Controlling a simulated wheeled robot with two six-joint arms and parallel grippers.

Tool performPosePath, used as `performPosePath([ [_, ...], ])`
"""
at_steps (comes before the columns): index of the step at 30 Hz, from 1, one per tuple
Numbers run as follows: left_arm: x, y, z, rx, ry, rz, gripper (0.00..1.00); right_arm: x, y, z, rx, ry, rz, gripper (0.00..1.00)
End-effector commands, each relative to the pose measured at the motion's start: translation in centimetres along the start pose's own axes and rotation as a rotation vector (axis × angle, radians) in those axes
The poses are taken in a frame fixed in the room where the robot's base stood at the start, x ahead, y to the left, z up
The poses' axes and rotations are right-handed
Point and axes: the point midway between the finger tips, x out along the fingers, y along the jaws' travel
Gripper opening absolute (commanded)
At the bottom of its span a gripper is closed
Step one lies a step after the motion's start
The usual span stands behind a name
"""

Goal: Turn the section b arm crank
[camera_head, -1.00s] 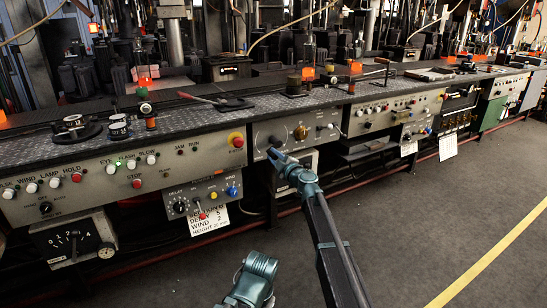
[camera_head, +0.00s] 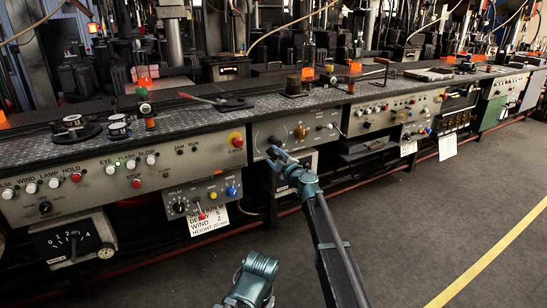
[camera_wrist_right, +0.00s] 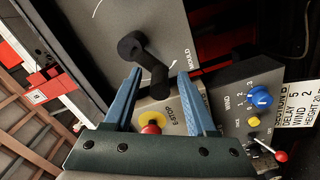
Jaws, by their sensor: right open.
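The section b arm crank (camera_wrist_right: 152,62) is a black bent lever on a grey panel, marked "MOULD" beside it, in the right wrist view. My right gripper (camera_wrist_right: 160,73) is open, its two blue fingers pointing at the crank. The crank's lower end shows between the fingertips, and I cannot tell whether they touch it. In the head view my right gripper (camera_head: 270,156) is in front of the left end of the grey panel (camera_head: 318,122), and the crank there is too small to make out surely. A teal part of mine shows at the bottom, without fingers visible.
A red stop button on yellow (camera_wrist_right: 151,124) lies close below the fingers in the wrist view. A small box with a blue knob (camera_wrist_right: 260,96) and a red-tipped lever (camera_wrist_right: 281,156) is at the right. The floor (camera_head: 420,220) in front of the bench is clear.

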Motion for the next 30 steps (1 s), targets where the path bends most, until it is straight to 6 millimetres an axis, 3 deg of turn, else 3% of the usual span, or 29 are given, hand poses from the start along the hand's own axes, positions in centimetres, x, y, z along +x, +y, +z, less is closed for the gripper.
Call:
performPosePath([
  [8,0.0,0.0,0.0,0.0,0.0,0.0,0.0,-3.5,0.0,0.0,0.0,-0.002,0.001,0.57],
  [21,0.0,0.0,0.0,0.0,0.0,0.0,0.0,-12.5,-0.1,-0.1,0.0,-0.002,0.001,0.57],
  [30,0.0,0.0,0.0,0.0,0.0,0.0,0.0,-13.6,0.0,0.0,0.0,0.001,0.0,0.57],
])
